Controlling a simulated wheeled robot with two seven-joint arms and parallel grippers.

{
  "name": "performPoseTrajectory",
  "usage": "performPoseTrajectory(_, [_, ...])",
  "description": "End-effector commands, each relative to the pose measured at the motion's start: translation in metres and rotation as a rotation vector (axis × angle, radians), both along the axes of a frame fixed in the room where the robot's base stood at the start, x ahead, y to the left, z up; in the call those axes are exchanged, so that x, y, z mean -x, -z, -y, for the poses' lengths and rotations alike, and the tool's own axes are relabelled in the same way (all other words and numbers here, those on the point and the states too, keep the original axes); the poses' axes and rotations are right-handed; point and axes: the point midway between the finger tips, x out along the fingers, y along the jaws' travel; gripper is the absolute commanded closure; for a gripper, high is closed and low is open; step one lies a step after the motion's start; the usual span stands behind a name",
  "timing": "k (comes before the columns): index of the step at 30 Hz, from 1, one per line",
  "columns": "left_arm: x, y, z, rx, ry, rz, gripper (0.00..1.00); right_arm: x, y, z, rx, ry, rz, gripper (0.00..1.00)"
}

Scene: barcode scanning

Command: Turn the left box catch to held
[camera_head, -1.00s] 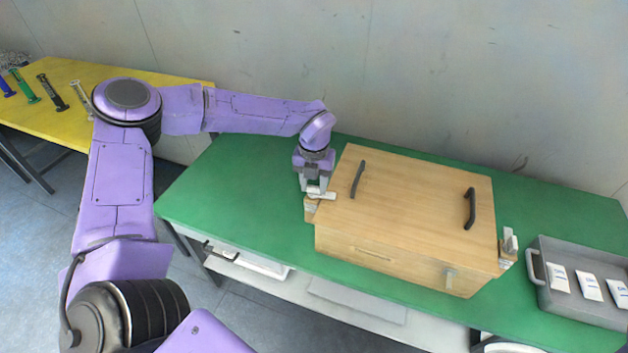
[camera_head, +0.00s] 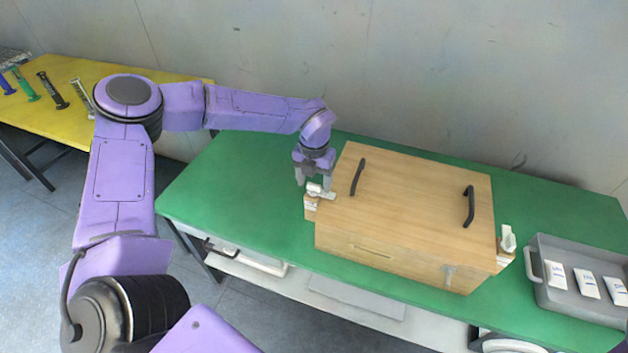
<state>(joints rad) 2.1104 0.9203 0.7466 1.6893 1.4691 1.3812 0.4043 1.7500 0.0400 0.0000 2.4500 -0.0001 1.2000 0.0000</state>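A wooden box (camera_head: 415,205) with two dark handles on its lid stands on the green table (camera_head: 230,180). The left box catch (camera_head: 318,191) is a small white piece on a wooden block at the box's left side. My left gripper (camera_head: 313,184) points down right at this catch, with its two fingers apart. Whether the fingers touch the catch cannot be told. The right box catch (camera_head: 508,239) is a white piece standing up on a block at the box's right side. My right gripper is not in view.
A grey tray (camera_head: 580,310) with several white packets stands right of the box. A yellow table (camera_head: 50,115) with several coloured tools is at the far left. The green table is clear left of the box. A wall runs behind.

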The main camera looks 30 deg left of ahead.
Motion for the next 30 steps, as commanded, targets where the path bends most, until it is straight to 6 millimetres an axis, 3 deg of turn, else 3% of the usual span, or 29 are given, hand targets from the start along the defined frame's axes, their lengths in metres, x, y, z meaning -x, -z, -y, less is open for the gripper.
performPoseTrajectory(11, [0.001,-0.007,0.0,0.0,-0.002,-0.003,0.32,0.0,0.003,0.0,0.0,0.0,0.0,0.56])
performPoseTrajectory(22, [0.001,-0.087,0.0,0.0,-0.002,0.0,0.32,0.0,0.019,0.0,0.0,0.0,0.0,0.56])
performPoseTrajectory(30, [0.001,-0.105,0.0,0.0,-0.001,-0.003,0.32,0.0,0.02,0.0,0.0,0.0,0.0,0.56])
